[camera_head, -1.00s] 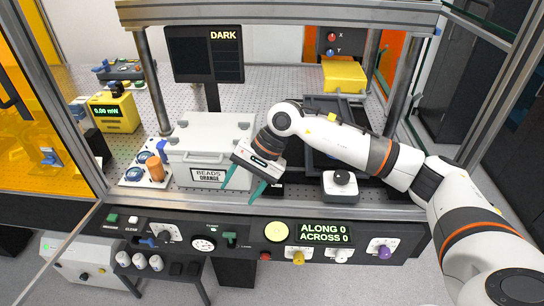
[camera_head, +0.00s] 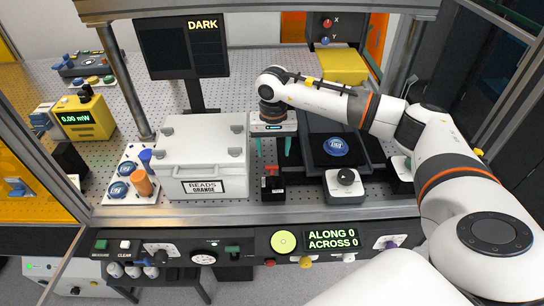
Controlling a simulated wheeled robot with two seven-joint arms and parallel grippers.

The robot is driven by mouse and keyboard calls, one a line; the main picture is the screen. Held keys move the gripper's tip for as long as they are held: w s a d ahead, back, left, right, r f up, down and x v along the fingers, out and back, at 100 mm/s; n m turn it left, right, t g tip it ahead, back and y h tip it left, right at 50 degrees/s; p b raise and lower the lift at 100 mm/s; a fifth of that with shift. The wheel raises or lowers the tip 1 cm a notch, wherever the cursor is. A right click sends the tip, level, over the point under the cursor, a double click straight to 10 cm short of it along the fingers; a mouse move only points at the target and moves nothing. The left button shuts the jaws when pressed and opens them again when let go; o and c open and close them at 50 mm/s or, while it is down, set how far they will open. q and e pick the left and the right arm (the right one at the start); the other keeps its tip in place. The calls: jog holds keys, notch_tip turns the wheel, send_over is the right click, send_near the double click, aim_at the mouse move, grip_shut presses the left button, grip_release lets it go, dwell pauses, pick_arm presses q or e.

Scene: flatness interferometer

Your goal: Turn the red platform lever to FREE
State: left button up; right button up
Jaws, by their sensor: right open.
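The likely red platform lever (camera_head: 271,183) is a small red part on a black block, behind the front rail, between the white box and the dark platform. Its label is too small to read, so I cannot tell its setting. My right gripper (camera_head: 274,147) is open and empty, with its two green fingers pointing down. In the picture it is just above the lever block, and I see no contact. The dark platform (camera_head: 318,157) to its right carries a round blue-topped part (camera_head: 336,146). My left gripper is not in view.
A white box (camera_head: 203,152) labelled BEADS ORANGE stands left of the gripper. A black-knobbed block (camera_head: 345,187) stands right of the lever. The front panel (camera_head: 225,245) has several knobs and a display reading ALONG 0, ACROSS 0. A screen (camera_head: 182,47) reads DARK.

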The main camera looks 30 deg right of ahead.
aim_at(272, 166)
jog(key=f, duration=0.1)
jog(key=f+p, duration=0.1)
jog(key=f, duration=0.1)
jog(key=shift+w+f, duration=0.25)
jog(key=shift+w, duration=0.15)
notch_tip(272, 166, down, 2)
jog(key=shift+a+f+p, duration=0.1)
jog(key=shift+f+p, duration=0.15)
jog(key=shift+p, duration=0.2)
jog(key=shift+f, duration=0.2)
jog(key=shift+c, duration=0.4)
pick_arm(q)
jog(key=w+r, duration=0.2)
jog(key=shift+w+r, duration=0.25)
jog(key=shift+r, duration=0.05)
pick_arm(e)
jog(key=c, duration=0.9)
